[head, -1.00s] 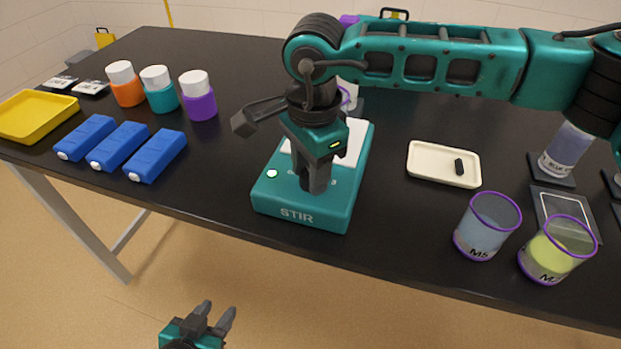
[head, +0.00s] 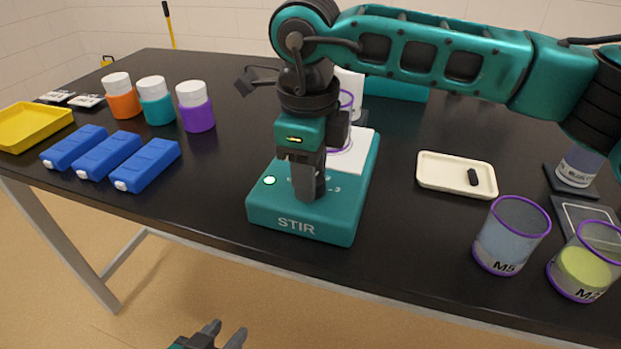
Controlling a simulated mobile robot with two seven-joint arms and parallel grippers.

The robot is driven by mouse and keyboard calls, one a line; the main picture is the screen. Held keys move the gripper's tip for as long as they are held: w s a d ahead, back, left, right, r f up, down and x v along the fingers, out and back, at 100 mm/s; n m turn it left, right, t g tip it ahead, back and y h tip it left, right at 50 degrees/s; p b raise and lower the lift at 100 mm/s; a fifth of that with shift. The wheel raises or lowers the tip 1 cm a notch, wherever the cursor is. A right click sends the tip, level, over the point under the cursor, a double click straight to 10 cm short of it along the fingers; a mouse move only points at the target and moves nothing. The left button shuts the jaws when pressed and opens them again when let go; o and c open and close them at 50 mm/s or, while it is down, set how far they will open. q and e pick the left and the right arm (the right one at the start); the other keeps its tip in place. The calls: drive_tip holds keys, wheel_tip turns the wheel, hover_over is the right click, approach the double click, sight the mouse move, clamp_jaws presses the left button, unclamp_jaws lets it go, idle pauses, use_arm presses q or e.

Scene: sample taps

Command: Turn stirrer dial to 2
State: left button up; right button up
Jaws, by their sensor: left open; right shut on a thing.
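The teal stirrer (head: 330,228) with STIR on its front stands at the table's middle front. Its white top plate (head: 353,152) shows behind my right gripper. A lit round button (head: 269,180) is at its front left, and a numeral 3 shows right of the gripper. My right gripper (head: 308,192) points down at the stirrer's front panel, shut on the dial, which the fingers hide. I cannot read the dial's setting. A clear purple-rimmed vessel (head: 346,100) is partly hidden behind my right gripper. My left gripper (head: 226,332) is open and empty, low in front of the table.
A cream tray (head: 430,183) holding a small black bar (head: 473,177) lies right of the stirrer. Beakers M5 (head: 508,240) and a yellow-filled one (head: 583,270) stand at the right front. Blue boxes (head: 146,164), capped bottles (head: 196,112) and a yellow tray (head: 30,128) are left.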

use_arm(q)
drive_tip(key=shift+s+f+b, duration=0.2)
drive_tip(key=shift+f+b, duration=0.15)
drive_tip(key=shift+f, duration=0.4)
use_arm(e)
drive_tip(key=shift+m, duration=1)
drive_tip(key=o, duration=1.1)
drive_tip(key=shift+c, duration=0.2)
use_arm(q)
drive_tip(key=shift+r+p, duration=0.9)
drive_tip(key=shift+r, duration=0.05)
use_arm(e)
wheel_tip(320, 180, up, 13)
drive_tip(key=shift+s+a, duration=0.2)
drive_tip(key=shift+s, duration=0.1)
